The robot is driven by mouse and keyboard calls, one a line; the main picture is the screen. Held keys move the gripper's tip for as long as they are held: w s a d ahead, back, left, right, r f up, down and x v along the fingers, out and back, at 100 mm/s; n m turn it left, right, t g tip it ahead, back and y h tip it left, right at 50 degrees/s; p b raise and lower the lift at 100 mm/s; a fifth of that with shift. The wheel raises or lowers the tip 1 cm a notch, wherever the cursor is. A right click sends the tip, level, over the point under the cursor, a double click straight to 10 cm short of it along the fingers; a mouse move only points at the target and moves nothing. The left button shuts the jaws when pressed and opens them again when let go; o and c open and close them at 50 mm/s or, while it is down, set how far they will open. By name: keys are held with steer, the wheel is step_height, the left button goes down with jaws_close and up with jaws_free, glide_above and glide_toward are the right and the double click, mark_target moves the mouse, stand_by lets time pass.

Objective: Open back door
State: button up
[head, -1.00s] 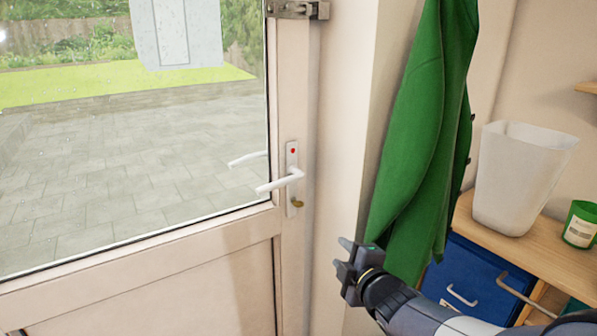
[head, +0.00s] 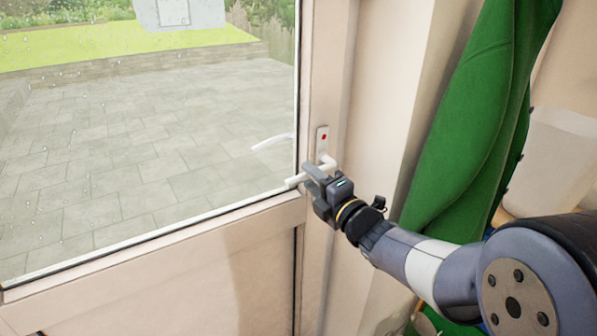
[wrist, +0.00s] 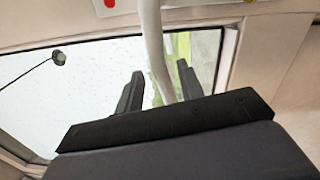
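The back door (head: 210,262) is cream-white with a large glass pane and looks shut in its frame. Its white lever handle (head: 327,163) sticks out from a plate with a red dot on the door's right stile. My gripper (head: 312,178) is at the handle and covers part of the lever in the head view. In the wrist view, the fingers of my gripper (wrist: 159,80) stand apart, with the white lever (wrist: 153,40) running between them. Whether either finger touches the lever is unclear. The lower part of the handle plate is hidden behind my gripper.
A green garment (head: 470,130) hangs on the wall right of the door, behind my arm. A whitish bin (head: 560,155) stands farther right, partly hidden by my arm. A paved patio (head: 150,140) shows through the glass.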

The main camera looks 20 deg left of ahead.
steer(key=shift+x, duration=1.05)
jaws_close()
